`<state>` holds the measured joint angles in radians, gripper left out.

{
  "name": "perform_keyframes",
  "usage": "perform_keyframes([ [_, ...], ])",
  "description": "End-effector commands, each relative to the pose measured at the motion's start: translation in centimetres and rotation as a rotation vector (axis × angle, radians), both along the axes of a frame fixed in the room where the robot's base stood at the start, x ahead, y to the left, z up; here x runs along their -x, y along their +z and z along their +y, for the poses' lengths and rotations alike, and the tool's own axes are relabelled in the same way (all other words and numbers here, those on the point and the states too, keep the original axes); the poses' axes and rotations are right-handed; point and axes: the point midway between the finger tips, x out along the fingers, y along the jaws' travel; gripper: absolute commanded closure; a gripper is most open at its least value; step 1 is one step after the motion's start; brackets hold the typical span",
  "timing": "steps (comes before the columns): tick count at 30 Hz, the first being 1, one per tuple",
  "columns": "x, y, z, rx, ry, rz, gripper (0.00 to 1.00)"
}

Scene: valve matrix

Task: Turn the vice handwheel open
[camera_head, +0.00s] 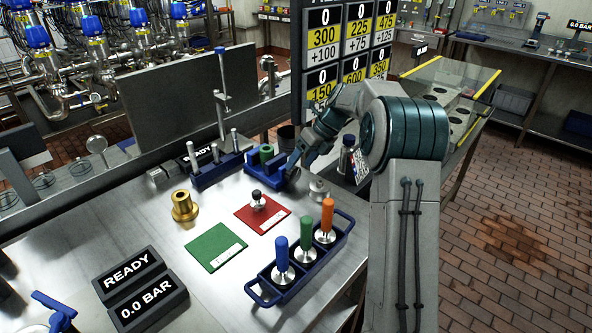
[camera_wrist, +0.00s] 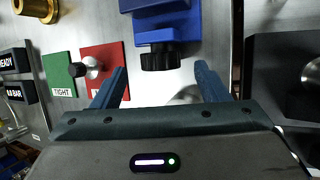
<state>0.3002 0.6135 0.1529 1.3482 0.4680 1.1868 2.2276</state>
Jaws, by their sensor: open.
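The blue vice (camera_head: 262,166) stands on the steel bench near its back edge, with a green cylindrical part (camera_head: 266,152) at its top. In the wrist view the vice body (camera_wrist: 165,25) is at the top. Its black ribbed handwheel (camera_wrist: 160,58) faces my gripper. My gripper (camera_wrist: 160,82) is open and empty, one finger to each side of the handwheel's line. The fingers appear apart from the wheel. In the head view my gripper (camera_head: 291,171) is at the vice's right side, and I cannot make out the handwheel there.
A red mat (camera_head: 275,222) with a small knobbed part and a green mat (camera_head: 216,248) lie in front. A brass fitting (camera_head: 183,207) stands left. A blue tray (camera_head: 340,243) holds blue, green and orange-handled tools. A dark rack (camera_head: 207,176) with posts stands left of the vice.

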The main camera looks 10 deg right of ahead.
Motion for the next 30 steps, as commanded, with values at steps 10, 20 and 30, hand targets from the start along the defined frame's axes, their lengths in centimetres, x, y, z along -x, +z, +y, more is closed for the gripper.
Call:
perform_keyframes([
  [10,-0.4,-3.2,1.7,0.0,-0.002,-0.001,0.32],
  [20,-0.5,-3.4,1.7,0.001,-0.002,-0.001,0.43],
  [30,-0.5,-3.3,1.8,0.006,-0.001,-0.005,0.77],
])
